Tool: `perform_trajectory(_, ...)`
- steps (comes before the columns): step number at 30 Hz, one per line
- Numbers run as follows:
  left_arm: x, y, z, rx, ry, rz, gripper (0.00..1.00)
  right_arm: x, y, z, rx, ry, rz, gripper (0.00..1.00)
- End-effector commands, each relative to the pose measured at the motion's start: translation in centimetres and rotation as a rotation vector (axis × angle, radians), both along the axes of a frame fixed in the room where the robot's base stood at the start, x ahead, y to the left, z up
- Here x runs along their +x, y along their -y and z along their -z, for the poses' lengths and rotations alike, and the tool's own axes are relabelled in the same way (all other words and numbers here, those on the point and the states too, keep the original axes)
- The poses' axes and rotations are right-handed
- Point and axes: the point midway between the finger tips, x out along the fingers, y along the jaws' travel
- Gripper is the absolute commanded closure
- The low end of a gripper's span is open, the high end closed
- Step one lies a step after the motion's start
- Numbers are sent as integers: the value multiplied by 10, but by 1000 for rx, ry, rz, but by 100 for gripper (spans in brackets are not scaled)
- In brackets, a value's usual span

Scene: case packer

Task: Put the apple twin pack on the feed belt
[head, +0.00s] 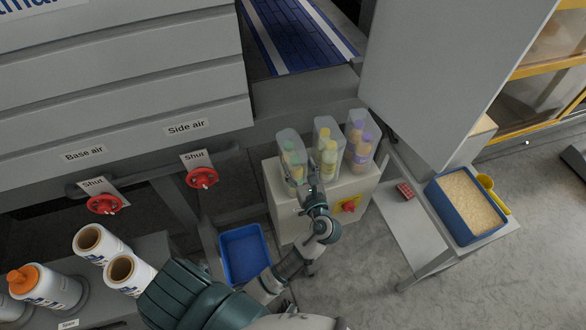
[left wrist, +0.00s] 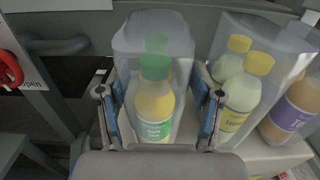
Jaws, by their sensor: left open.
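Three clear twin packs of bottles stand on a light cabinet in the head view. The left one has green caps (head: 289,160), the middle one yellow caps (head: 326,145), the right one purple caps (head: 360,143). The wrist view shows the green-capped pack (left wrist: 154,50) with yellowish juice and a green label; its print is too small to read surely. My left gripper (head: 313,182) is open at the green-capped pack, with one finger on each side of it in the wrist view. I cannot tell whether they touch it. The blue belt (head: 290,35) lies at the top. My right gripper is out of view.
The cabinet (head: 285,215) has a red knob on its front. A blue bin (head: 244,255) is on the floor beside it. A blue tray of pale grains (head: 436,205) stands on the right side table. Red valves (head: 202,177) and a grey machine front are at the left.

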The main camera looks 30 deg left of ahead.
Motion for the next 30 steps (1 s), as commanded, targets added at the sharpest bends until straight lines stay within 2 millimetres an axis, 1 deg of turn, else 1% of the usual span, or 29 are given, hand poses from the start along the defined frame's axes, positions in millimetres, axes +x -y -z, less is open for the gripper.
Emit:
perform_trajectory(6, 18, -26, -4, 3, 1, -3, 34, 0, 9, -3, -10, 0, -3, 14)
perform_trajectory(9, 27, -37, -3, 1, 1, -2, 34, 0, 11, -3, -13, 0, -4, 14)
perform_trajectory(12, 32, -42, -2, -1, 1, -1, 34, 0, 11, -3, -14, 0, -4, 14)
perform_trajectory(18, 33, -41, -3, -1, 1, -1, 34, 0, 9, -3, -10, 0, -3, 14)
perform_trajectory(19, 32, -41, -3, -1, 1, -1, 37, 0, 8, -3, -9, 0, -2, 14)
perform_trajectory(20, 32, -41, -3, 1, 1, -1, 44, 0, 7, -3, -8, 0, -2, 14)
perform_trajectory(21, 33, -40, -3, 1, 1, -1, 54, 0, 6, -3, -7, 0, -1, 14)
perform_trajectory(23, 33, -40, -3, 1, 1, -1, 69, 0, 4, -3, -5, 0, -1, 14)
perform_trajectory(24, 33, -40, -3, 1, 1, -1, 79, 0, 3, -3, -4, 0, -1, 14)
perform_trajectory(26, 33, -40, -3, 1, 1, -1, 94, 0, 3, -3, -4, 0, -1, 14)
perform_trajectory(27, 33, -41, -3, 1, 1, -1, 100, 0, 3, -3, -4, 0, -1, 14)
perform_trajectory(30, 32, -41, -3, 1, 1, -1, 100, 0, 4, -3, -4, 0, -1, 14)
